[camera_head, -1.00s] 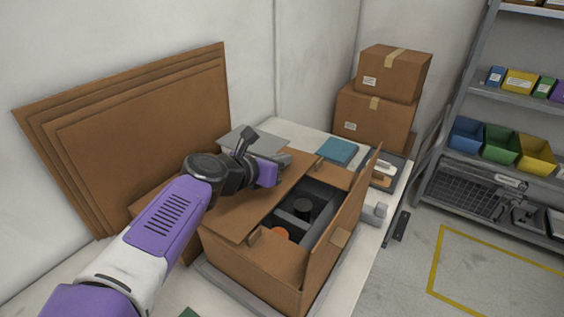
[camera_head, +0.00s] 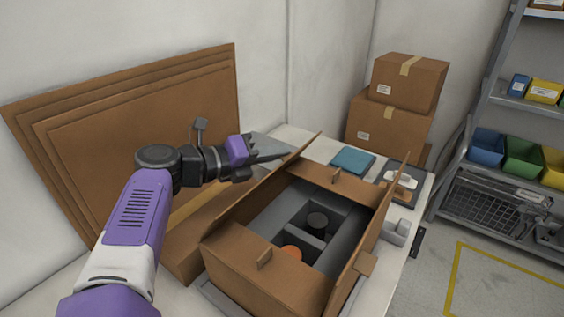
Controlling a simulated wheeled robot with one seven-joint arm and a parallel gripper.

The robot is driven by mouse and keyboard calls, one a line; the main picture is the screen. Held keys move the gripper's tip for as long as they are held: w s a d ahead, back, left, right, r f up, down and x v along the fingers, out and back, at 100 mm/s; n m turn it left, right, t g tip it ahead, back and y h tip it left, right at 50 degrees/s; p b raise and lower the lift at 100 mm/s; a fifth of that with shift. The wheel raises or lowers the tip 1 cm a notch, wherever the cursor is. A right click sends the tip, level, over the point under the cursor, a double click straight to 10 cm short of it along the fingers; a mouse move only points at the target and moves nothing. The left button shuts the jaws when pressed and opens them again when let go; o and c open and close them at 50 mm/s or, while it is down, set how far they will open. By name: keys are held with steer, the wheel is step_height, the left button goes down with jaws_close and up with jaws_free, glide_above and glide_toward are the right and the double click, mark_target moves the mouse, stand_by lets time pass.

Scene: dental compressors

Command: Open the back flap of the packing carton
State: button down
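The open packing carton (camera_head: 265,283) stands on the table with grey dividers inside. Its long flap on the wall side (camera_head: 262,189), seemingly the back flap, stands raised and tilted up from the rim. The opposite long flap (camera_head: 372,245) also stands up. Short end flaps with small tabs show at the near end (camera_head: 264,257) and far end (camera_head: 337,178). My gripper (camera_head: 268,154) is on the wall side of the raised back flap, near its far upper end. Its finger spacing is unclear, and I cannot tell whether it touches the flap.
Flat cardboard sheets (camera_head: 140,120) lean on the wall behind my arm. Two closed boxes (camera_head: 405,85) are stacked at the back. A blue item (camera_head: 352,160) and a tray (camera_head: 406,180) lie beyond the carton. Shelving (camera_head: 500,150) stands right.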

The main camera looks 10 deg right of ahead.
steer(key=w+a+n+h+b, duration=0.1)
steer(key=n+b, duration=0.1)
steer(key=b, duration=0.1)
steer(key=w+a+n+h+b, duration=0.1)
steer(key=n+b, duration=0.1)
steer(key=b, duration=0.1)
steer(key=w+f+n+h+b, duration=0.1)
steer(key=n+b, duration=0.1)
steer(key=b, duration=0.1)
steer(key=shift+a+f, duration=0.1)
steer(key=shift+a, duration=0.3)
steer(key=shift+n, duration=0.3)
steer(key=c, duration=2.1)
jaws_free()
steer(key=o, duration=0.5)
steer(key=shift+c, duration=0.2)
